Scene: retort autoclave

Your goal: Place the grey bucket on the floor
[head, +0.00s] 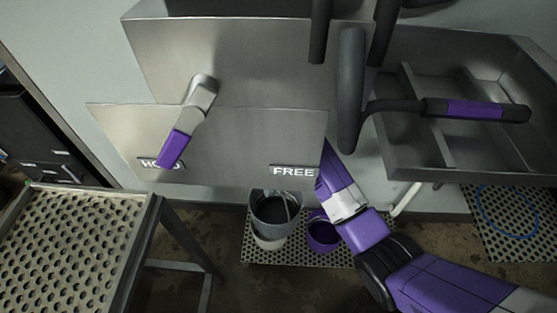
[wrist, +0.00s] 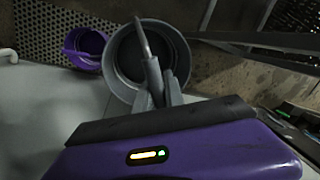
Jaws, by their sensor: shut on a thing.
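The grey bucket (head: 268,213) is below the steel panel in the head view, over a perforated mat. In the wrist view the grey bucket (wrist: 122,50) has its open mouth toward the camera and looks empty. My gripper (wrist: 160,88) is shut on its handle, at the near side of the rim. In the head view the panel hides most of my gripper. I cannot tell whether the bucket's base touches anything. A pale rounded shape (head: 268,243) shows just under it.
A purple bucket (head: 322,236) stands on the perforated mat (head: 290,257), right of the grey bucket. A perforated-top table (head: 65,240) is at the left. The steel panel with a purple-ended lever (head: 180,138) hangs above, and a divided steel tray (head: 450,165) is at the right.

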